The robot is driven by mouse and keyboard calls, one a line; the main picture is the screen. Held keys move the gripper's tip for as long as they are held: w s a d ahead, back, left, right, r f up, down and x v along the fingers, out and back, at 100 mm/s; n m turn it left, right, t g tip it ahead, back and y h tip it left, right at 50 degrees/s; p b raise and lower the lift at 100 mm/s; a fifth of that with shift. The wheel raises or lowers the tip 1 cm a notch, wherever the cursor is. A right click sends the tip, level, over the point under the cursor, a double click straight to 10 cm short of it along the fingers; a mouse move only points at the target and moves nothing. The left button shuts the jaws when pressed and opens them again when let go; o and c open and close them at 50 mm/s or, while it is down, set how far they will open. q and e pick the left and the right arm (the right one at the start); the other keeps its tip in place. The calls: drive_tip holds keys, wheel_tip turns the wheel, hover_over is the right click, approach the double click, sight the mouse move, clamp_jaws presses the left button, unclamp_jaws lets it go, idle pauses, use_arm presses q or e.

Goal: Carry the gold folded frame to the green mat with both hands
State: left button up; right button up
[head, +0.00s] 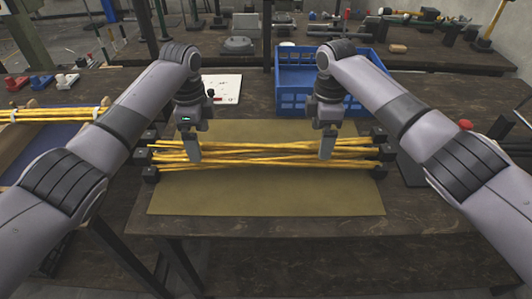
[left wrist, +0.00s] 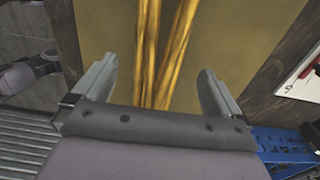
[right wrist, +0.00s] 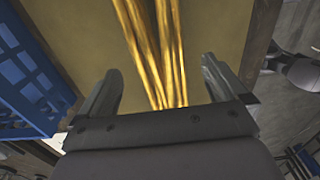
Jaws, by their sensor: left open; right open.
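The gold folded frame (head: 262,153) is a bundle of long yellow rods with black end blocks. It lies crosswise over the olive-green mat (head: 265,197), its ends reaching about the mat's side edges. My left gripper (head: 194,157) is over the frame's left part, fingers pointing down. My right gripper (head: 326,156) is over its right part in the same way. In the left wrist view the rods (left wrist: 165,50) run between two spread fingers with gaps on both sides. In the right wrist view the rods (right wrist: 155,50) also pass between spread fingers. Both grippers are open.
A blue crate (head: 300,98) stands behind the right part of the mat, and a white board (head: 221,89) lies behind its left part. More yellow rods (head: 45,115) lie on a stand at the left. A red button (head: 465,124) is at the right. The mat's front strip is clear.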

use_arm(q)
drive_tip(key=shift+f, duration=3.6)
use_arm(e)
drive_tip(key=shift+f, duration=3.6)
use_arm(q)
clamp_jaws()
use_arm(e)
clamp_jaws()
use_arm(q)
drive_tip(key=shift+w+r, duration=0.1)
drive_tip(key=shift+r, duration=0.05)
use_arm(e)
drive_tip(key=shift+w+r, duration=0.1)
